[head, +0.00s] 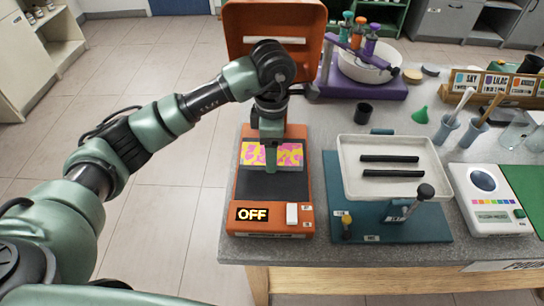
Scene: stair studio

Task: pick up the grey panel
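An orange press-like machine (238,195) stands on the speckled grey table with its lid (240,40) raised. On its dark bed (258,187) lies a flat panel (252,154) with a pink and yellow pattern and a thin grey edge; no plain grey panel is clearly seen. My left gripper (270,160) points down over the middle of this panel and hides part of it. Its fingers overlap from here, so I cannot tell whether they are open, shut or touching the panel. My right gripper is not in view.
The machine's display (252,214) reads OFF beside a white switch (292,213). To the right, a white tray (409,146) with two black bars sits on a teal stand. A black cup (364,112), purple-based stand (385,85) and white device (487,197) stand nearby.

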